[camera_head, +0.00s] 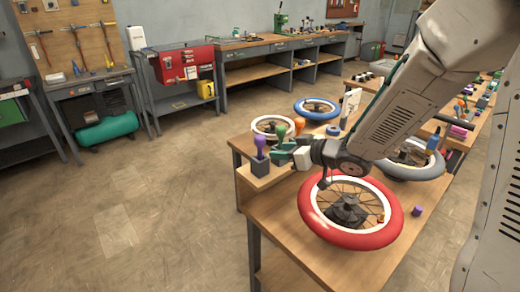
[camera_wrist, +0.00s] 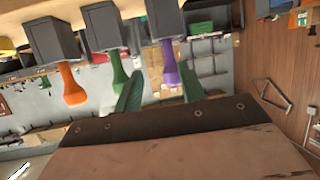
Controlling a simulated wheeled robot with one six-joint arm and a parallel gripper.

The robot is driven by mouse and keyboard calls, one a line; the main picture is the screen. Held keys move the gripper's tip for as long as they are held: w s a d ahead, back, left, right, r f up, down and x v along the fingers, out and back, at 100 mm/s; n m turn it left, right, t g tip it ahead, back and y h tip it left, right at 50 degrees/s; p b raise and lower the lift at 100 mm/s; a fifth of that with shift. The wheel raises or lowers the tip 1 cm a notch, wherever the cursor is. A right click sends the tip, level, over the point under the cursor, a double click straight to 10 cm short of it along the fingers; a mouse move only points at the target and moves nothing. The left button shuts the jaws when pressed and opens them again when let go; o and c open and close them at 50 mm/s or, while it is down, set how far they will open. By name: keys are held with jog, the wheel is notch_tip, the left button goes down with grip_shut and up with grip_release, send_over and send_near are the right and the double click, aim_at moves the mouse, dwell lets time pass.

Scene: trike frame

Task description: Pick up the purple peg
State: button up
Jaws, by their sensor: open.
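The purple peg (camera_head: 260,145) stands upright in a dark grey block on the raised wooden shelf at the workbench's left end. My gripper (camera_head: 275,154) is open and reaches in from the right, its green fingers close beside the peg. In the wrist view, which looks upside down, the purple peg (camera_wrist: 169,66) hangs from its block and appears between the two green fingertips (camera_wrist: 161,62). I cannot tell whether either finger touches it.
A green peg (camera_head: 281,131) and an orange peg (camera_head: 299,126) stand in the same row, close to my gripper. A red-tyred wheel (camera_head: 388,235) lies on the bench below my arm. A small purple cylinder (camera_head: 417,211) lies beside it. The floor left of the bench is clear.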

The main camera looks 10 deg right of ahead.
aim_at(260, 149)
jog(key=x, duration=0.5)
jog(key=s+a+x, duration=0.1)
jog(key=x, duration=0.2)
jog(key=shift+w, duration=0.15)
grip_shut()
